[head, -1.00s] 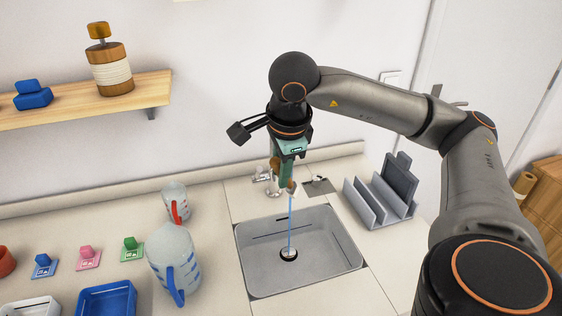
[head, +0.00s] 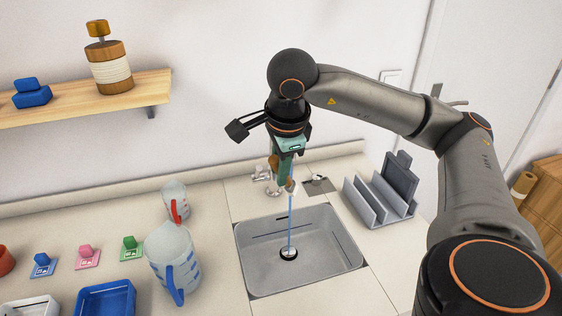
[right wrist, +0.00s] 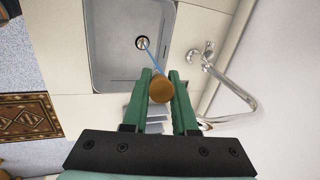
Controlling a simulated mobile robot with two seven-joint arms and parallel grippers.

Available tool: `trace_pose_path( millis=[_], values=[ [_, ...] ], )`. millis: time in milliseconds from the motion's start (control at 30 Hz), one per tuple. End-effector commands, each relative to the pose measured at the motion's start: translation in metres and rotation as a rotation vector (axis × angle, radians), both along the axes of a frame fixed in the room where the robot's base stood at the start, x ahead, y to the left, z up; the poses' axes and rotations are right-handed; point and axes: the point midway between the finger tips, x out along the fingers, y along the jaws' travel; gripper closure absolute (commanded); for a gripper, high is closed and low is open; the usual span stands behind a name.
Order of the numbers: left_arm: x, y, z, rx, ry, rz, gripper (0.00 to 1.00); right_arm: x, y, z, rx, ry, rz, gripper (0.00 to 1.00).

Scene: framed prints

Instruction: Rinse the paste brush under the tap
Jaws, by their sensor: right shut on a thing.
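My right gripper (head: 287,182) is above the back of the sink, fingers pointing down. In the right wrist view its green fingers (right wrist: 160,88) are shut on the paste brush (right wrist: 160,89), whose rounded brown end shows between the tips. In the head view a small brown part of the brush (head: 291,186) shows at the fingertips; its bristles cannot be made out. A thin blue water stream (head: 290,222) runs down from beside the fingertips to the drain. The metal tap (head: 261,174) stands behind the sink, partly hidden by the gripper; its curved spout (right wrist: 236,92) shows in the wrist view.
The grey sink (head: 255,262) is otherwise empty. A grey slotted rack (head: 365,205) stands right of it. A measuring jug (head: 172,255) and a smaller jug (head: 174,200) stand left, near colored stamps and a blue tray (head: 107,299). A wooden shelf (head: 60,107) is above.

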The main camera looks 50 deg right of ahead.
Motion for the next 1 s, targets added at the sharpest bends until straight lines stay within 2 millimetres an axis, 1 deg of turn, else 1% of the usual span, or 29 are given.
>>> trace_pose_path(
  millis=[267,700,1000],
  values=[
    [0.0,0.0,-0.001,0.0,0.0,0.0,0.5,-0.003,-0.001,0.0,-0.001,0.0,-0.001,1.0],
    [0.0,0.0,0.0,0.0,0.0,0.0,0.5,0.009,0.001,0.0,0.0,0.0,0.0,1.0],
    [0.0,0.0,-0.001,0.0,0.0,0.0,0.5,0.008,0.001,0.0,-0.001,-0.001,-0.001,1.0]
  ],
)
